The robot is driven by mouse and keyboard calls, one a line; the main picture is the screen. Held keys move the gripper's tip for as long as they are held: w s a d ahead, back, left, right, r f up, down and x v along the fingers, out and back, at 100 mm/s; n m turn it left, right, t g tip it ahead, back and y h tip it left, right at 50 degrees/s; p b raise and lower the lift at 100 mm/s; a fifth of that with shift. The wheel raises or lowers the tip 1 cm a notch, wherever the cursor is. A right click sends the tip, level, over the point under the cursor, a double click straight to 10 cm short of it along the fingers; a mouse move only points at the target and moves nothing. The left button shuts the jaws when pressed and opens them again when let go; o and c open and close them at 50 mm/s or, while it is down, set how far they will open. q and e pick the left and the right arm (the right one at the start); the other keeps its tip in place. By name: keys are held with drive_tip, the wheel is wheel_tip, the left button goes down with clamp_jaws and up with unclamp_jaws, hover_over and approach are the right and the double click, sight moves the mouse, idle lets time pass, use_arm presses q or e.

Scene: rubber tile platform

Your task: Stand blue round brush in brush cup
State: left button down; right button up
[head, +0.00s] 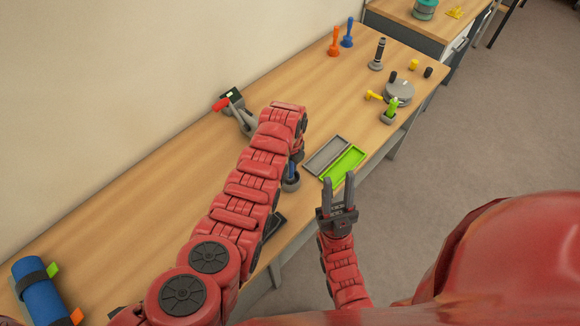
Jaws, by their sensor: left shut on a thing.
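My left arm reaches over the table and bends down at the wrist. My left gripper (294,164) is mostly hidden by its own arm and is shut on the blue round brush (291,171), of which only a small blue part shows. The brush is right at a dark grey round cup (290,186), apparently the brush cup. The arm partly covers this cup, and I cannot tell whether the brush is inside it or just above. My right gripper (338,182) is open and empty, in front of the table's near edge.
A grey tray (325,155) and a green tray (340,166) lie right of the cup. Further back are a small cup with a green item (389,116), a grey disc (399,91), and orange (334,42) and blue (347,34) upright tools. A blue roll (41,289) lies front left.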

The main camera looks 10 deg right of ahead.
use_arm(q)
drive_tip(key=shift+f+b, duration=0.3)
drive_tip(key=shift+b, duration=0.05)
drive_tip(key=c, duration=0.6)
unclamp_jaws()
drive_tip(key=shift+r, duration=0.1)
drive_tip(key=shift+c, duration=0.2)
